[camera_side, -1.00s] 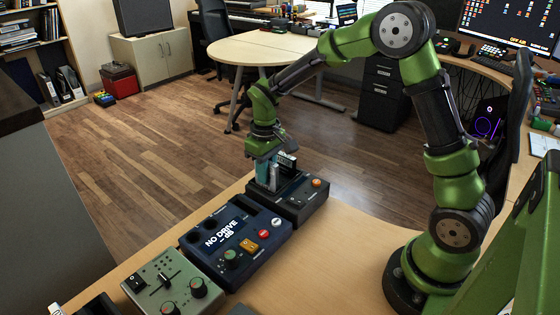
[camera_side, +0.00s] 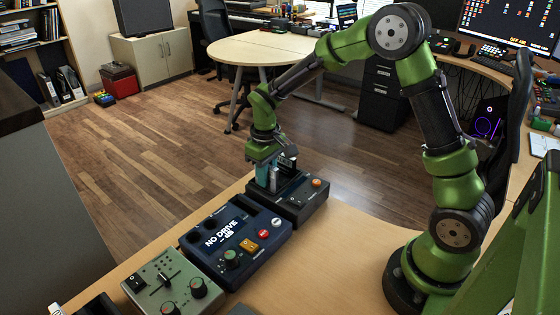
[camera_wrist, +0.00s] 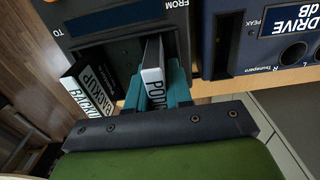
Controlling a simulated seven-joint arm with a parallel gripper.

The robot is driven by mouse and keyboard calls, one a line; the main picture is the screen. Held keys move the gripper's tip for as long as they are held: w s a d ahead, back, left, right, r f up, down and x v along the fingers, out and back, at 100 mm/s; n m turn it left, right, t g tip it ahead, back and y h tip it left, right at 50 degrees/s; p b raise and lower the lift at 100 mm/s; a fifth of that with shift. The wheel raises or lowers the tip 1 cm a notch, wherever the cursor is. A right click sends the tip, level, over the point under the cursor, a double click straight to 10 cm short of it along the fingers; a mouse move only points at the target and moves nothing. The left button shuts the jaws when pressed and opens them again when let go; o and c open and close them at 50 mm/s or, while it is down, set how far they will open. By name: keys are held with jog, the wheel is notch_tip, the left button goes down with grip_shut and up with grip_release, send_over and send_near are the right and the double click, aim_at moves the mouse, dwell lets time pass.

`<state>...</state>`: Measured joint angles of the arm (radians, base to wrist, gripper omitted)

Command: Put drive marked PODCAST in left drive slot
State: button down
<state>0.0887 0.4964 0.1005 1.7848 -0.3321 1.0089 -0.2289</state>
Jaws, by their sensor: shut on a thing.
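The drive marked PODCAST (camera_wrist: 153,75), dark-sided with a white label, stands upright between the teal fingers of my gripper (camera_wrist: 157,88) in the wrist view. My gripper is shut on it, at the FROM side of a dark dock (camera_wrist: 92,17). The drive's lower end is hidden. In the side view my gripper (camera_side: 270,178) is low at the left end of the dock (camera_side: 311,201). A blue recorder (camera_side: 262,262) left of the dock displays "NO DRIVE". I cannot make out a left drive slot there.
A drive marked BACKUP (camera_wrist: 88,92) stands beside PODCAST, close to my fingers, toward the dock's TO side. A green control box (camera_side: 172,285) sits left of the blue recorder. The wooden desk (camera_side: 335,265) is clear in front of the dock and recorder.

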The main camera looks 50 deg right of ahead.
jog(key=shift+f, duration=0.25)
jog(key=c, duration=1.3)
grip_release()
jog(key=shift+r, duration=5.55)
jog(key=shift+f, duration=0.25)
jog(key=s+a+r+m+t+y, duration=0.1)
jog(key=s+a+r+m+t, duration=0.1)
jog(key=s, duration=0.7)
jog(key=s+a+r+m+t+y, duration=0.1)
jog(key=s+r+t, duration=0.4)
jog(key=s, duration=0.5)
jog(key=shift+a+r+m, duration=0.35)
jog(key=shift+r+m, duration=0.1)
jog(key=shift+m, duration=0.05)
